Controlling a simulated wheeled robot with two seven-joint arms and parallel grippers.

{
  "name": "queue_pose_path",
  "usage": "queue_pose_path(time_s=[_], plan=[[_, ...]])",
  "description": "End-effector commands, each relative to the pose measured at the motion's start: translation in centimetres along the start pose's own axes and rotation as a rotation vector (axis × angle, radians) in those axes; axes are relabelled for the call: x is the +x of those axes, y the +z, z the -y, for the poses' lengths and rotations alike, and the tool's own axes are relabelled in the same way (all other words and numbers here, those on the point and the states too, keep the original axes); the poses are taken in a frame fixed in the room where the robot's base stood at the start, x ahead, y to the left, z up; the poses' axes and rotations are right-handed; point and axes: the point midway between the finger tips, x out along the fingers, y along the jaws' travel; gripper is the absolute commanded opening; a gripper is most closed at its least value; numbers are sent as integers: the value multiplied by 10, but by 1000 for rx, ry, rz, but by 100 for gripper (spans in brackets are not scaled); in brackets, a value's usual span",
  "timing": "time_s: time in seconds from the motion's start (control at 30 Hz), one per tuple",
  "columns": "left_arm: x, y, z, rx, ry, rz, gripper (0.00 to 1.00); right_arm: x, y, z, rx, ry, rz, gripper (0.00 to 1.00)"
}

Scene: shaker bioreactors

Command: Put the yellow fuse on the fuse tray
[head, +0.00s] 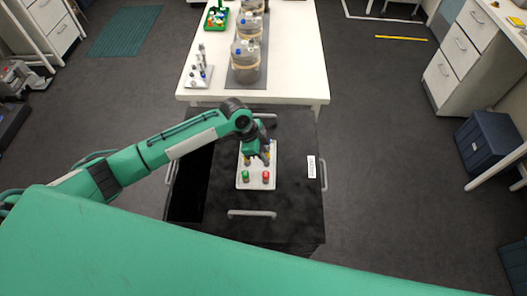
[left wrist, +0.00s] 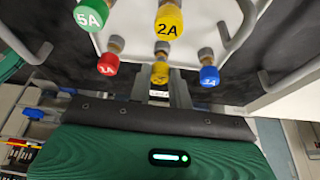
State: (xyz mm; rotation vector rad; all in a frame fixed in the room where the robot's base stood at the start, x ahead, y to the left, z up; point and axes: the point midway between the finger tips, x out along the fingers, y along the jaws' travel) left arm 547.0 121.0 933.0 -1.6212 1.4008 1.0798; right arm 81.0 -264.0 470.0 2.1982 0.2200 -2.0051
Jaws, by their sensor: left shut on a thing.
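The white fuse tray (head: 256,186) lies on a black cart top, with a green fuse (head: 245,176) and a red fuse (head: 266,177) at its near end. My left gripper (head: 262,155) is over its far half and hides part of it. In the left wrist view my left gripper (left wrist: 160,92) is shut on a yellow fuse (left wrist: 160,72). Another yellow fuse (left wrist: 168,22) marked 2A is nearer the camera, beside a green 5A fuse (left wrist: 89,15). A red fuse (left wrist: 107,64) and a blue fuse (left wrist: 209,76) flank the held one. Whether the held fuse touches the tray is unclear.
The black cart (head: 290,215) has grey handles around its top. A white table (head: 300,60) behind it carries large bottles (head: 246,62), a small rack (head: 199,75) and a green bin (head: 216,18). The cart top right of the tray is mostly clear.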

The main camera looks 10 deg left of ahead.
Motion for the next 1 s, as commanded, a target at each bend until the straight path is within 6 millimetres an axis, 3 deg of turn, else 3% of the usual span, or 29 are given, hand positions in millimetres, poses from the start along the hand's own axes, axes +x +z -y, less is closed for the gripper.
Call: queue_pose_path(time_s=[0.37,0.4,0.5,0.83,1.0], plan=[[4,2,0,0,0,0,0,1,0,0,0,0,0,0],[4,2,0,0,0,0,25,1,0,0,0,0,0,0],[4,2,0,0,0,0,45,1,0,0,0,0,0,0],[2,2,0,1,0,0,45,2,0,2,1,-2,-1,0],[-17,3,1,2,-3,0,45,10,0,3,2,-3,-1,0]])
